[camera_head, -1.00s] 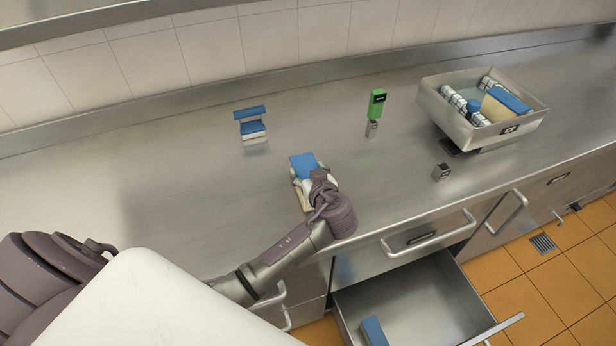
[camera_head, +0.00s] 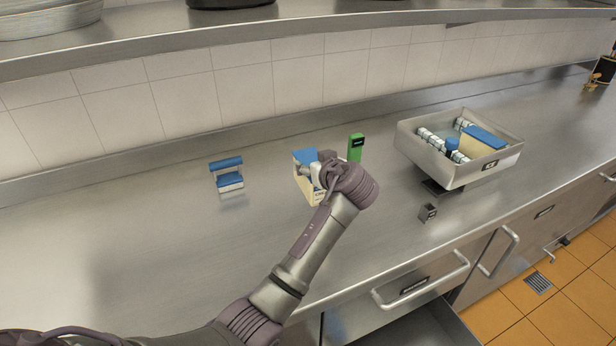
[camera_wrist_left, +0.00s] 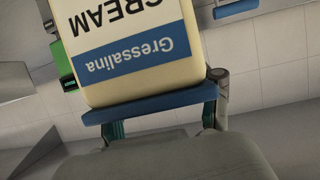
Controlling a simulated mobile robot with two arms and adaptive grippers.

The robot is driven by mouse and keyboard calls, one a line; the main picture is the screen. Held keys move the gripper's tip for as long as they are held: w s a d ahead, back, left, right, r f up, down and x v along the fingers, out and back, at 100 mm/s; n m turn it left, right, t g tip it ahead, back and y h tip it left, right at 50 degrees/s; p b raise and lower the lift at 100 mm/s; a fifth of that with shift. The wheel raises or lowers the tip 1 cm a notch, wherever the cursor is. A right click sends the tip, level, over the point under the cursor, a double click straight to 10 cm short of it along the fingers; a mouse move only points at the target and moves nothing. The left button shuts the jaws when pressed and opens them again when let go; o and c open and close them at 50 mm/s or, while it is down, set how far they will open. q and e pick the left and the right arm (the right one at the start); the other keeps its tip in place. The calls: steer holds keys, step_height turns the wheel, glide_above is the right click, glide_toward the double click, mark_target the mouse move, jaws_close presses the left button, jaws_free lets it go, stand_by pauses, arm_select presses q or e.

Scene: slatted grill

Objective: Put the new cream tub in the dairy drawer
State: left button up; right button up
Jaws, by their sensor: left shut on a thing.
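The cream tub (camera_head: 306,190) is cream-coloured with a blue lid and stands out above the counter in the head view. In the left wrist view the tub (camera_wrist_left: 140,75) fills the upper middle, its "CREAM Gressalina" label upside down. My left gripper (camera_head: 319,173) is shut on it, with its fingers at the blue lid. I cannot tell whether the tub's base touches the counter. An open drawer (camera_head: 405,328) shows only in part at the bottom edge of the head view; its label cannot be read. My right gripper is not in view.
A metal bin (camera_head: 453,175) with several containers stands at right. A green-topped item (camera_head: 356,147) is behind my gripper, and a small metal block (camera_head: 428,212) stands near the front edge. A blue-and-white item (camera_head: 228,175) sits at left.

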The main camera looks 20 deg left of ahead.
arm_select(q)
steer(key=shift+w+r, duration=0.1)
steer(key=shift+r, duration=0.15)
steer(key=shift+r+p, duration=1.7)
steer(key=shift+r, duration=0.8)
steer(key=shift+f, duration=0.1)
